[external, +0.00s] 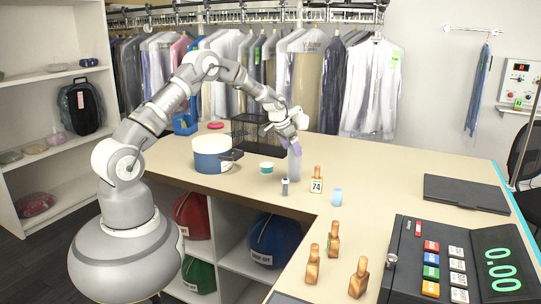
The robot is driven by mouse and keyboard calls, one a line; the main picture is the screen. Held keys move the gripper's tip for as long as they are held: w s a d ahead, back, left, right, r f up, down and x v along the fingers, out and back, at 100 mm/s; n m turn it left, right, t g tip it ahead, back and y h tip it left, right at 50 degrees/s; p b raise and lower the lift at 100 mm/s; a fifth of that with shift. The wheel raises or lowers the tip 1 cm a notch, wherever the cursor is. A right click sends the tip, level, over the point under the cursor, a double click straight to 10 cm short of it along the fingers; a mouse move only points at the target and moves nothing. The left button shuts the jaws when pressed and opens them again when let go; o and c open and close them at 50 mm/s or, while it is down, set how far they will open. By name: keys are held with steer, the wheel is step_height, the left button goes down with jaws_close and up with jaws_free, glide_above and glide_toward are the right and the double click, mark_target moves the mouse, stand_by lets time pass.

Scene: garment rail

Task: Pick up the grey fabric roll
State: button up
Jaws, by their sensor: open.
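A grey upright cylinder that looks like the grey fabric roll (294,168) stands on the beige counter (390,165). My gripper (291,147) points down at its upper end, with pale purple fingertips. The jaws are open. The fingertips overlap the top of the roll in the picture. I cannot tell whether they are around it or only above it or in front of it. The roll's foot shows just behind a small grey item (285,187).
A white-and-blue tub (212,163) and a small teal-and-white cup (266,168) stand left of the roll. A wooden number tag marked 74 (316,181) and a light-blue cup (337,196) are to its right. A black wire basket (250,132) is behind.

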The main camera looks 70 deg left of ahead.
mark_target(294, 163)
steer(key=x, duration=0.5)
steer(key=shift+a+b, duration=0.15)
steer(key=shift+b, duration=0.25)
steer(key=shift+r, duration=0.15)
steer(key=c, duration=1.3)
